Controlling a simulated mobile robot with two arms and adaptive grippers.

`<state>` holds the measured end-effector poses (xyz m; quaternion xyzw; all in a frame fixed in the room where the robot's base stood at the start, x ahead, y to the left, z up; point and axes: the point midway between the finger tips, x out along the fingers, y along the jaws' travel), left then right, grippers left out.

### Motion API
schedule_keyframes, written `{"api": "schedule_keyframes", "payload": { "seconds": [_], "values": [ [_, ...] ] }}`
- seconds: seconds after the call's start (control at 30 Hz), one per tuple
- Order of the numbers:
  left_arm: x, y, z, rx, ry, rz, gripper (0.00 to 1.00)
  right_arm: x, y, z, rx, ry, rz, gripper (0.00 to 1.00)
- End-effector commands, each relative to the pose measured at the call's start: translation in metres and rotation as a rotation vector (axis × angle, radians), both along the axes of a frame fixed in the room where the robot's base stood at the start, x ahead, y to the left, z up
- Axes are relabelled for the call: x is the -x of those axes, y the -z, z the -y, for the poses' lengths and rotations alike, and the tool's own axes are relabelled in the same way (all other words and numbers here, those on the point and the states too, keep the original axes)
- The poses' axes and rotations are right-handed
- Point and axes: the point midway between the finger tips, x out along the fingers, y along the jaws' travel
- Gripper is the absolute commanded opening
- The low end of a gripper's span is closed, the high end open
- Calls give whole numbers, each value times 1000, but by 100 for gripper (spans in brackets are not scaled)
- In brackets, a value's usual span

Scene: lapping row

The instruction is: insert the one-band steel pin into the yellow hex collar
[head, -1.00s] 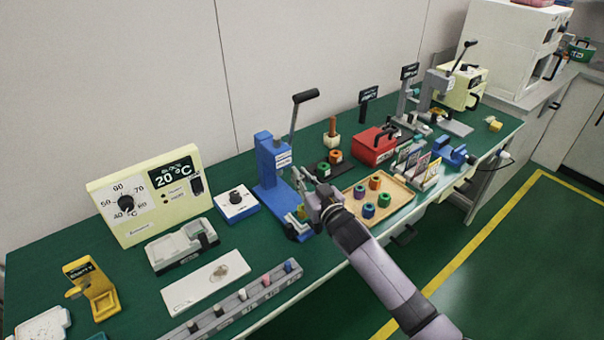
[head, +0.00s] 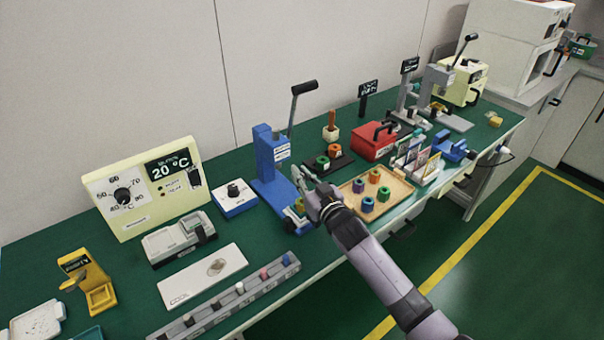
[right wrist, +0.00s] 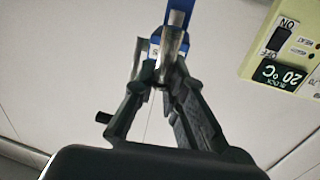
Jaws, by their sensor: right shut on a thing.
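My right gripper (head: 312,199) is at the front of the blue lever press (head: 267,160), low over its base. It also shows in the right wrist view (right wrist: 157,60), with its fingers close together. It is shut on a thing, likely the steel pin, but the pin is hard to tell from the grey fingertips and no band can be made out. A small yellow piece, likely the yellow hex collar (head: 299,204), sits at the front of the press base, just left of the gripper and partly hidden. Whether pin and collar touch cannot be told. My left gripper is not in view.
A wooden tray (head: 398,203) with several coloured collars lies right of the gripper. A grey rail (head: 205,322) with several pins, a white plate (head: 203,275) and a heater box (head: 144,190) are at left. The red box (head: 372,141) stands behind the tray.

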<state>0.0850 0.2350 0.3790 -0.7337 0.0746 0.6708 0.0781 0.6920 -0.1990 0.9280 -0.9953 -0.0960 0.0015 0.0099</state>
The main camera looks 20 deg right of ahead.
Motion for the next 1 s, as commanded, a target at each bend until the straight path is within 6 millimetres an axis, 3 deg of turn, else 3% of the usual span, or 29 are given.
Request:
{"api": "schedule_keyframes", "payload": {
  "seconds": [0.1,0.33,1.0],
  "values": [
    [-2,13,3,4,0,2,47,0,16,0,-1,0,0,0],
    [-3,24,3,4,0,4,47,0,31,0,-1,0,1,0],
    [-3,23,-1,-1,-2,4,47,0,32,0,-1,0,1,0]
  ]
}}
